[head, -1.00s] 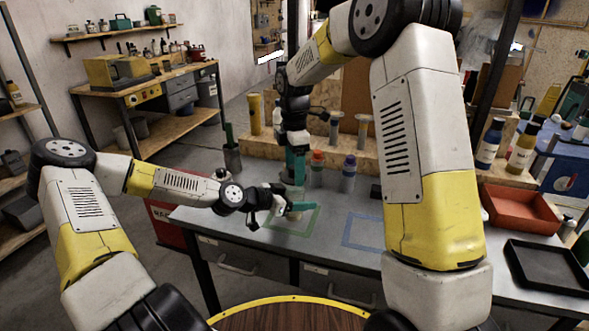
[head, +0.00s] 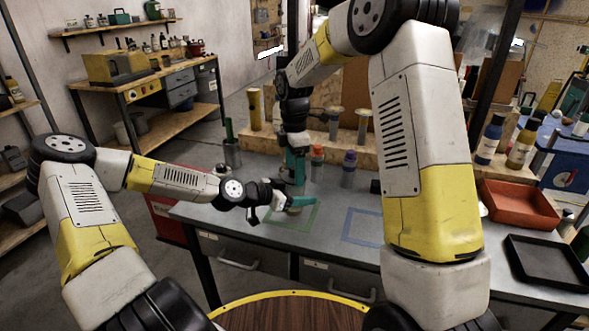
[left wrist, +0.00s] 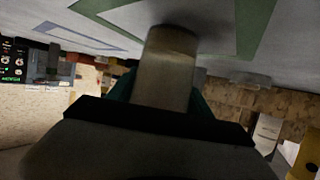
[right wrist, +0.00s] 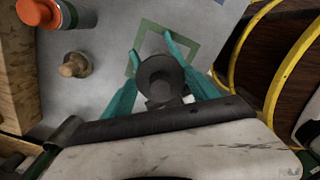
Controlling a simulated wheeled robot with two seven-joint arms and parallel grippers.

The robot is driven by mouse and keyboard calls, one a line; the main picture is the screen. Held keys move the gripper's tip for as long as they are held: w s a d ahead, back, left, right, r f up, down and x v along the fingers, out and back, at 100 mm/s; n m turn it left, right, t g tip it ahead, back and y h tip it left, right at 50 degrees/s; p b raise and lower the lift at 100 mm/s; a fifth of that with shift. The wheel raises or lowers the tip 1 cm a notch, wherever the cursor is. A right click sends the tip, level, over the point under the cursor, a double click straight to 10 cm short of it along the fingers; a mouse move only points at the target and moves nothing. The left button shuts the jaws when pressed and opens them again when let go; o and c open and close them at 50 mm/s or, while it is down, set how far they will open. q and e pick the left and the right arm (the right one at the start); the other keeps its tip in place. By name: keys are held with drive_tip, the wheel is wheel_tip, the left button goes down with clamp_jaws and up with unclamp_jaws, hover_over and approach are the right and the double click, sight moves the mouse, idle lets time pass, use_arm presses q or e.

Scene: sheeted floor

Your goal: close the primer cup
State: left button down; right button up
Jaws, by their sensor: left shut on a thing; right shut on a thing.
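The primer cup (left wrist: 165,70) is a plain pale-grey cylinder in the left wrist view. My left gripper (head: 298,204) is shut around it near the green tape square on the bench; its teal fingers flank the cup. I cannot tell whether the cup touches the bench. My right gripper (head: 296,168) points down just above the left one. In the right wrist view its teal fingers are shut on a dark round piece (right wrist: 160,78), seemingly the lid. Whether this piece touches the cup is hidden.
An orange-capped bottle (head: 317,162) and a purple-capped bottle (head: 348,170) stand close right of the grippers. A small brown knobbed piece (right wrist: 75,65) stands near the orange bottle. A blue tape square (head: 362,225) is empty. A red tray (head: 520,205) and black tray (head: 548,262) lie right.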

sight(293, 177)
drive_tip(key=shift+s+f, duration=0.2)
drive_tip(key=shift+f, duration=0.35)
drive_tip(key=c, duration=0.5)
drive_tip(key=shift+f, duration=0.2)
clamp_jaws()
drive_tip(key=shift+s+a+f, duration=0.1)
drive_tip(key=shift+f, duration=0.2)
drive_tip(key=shift+s+a+h, duration=0.1)
drive_tip(key=shift+a+h, duration=0.1)
drive_tip(key=shift+h, duration=0.2)
drive_tip(key=shift+a+r+t+h, duration=0.2)
drive_tip(key=shift+r+t+h, duration=0.1)
drive_tip(key=shift+h, duration=0.4)
drive_tip(key=shift+d, duration=0.1)
drive_tip(key=shift+r, duration=0.6)
drive_tip(key=shift+w+d+f, duration=0.1)
drive_tip(key=shift+f, duration=0.6)
drive_tip(key=shift+w+d+f, duration=0.1)
drive_tip(key=shift+f, duration=0.55)
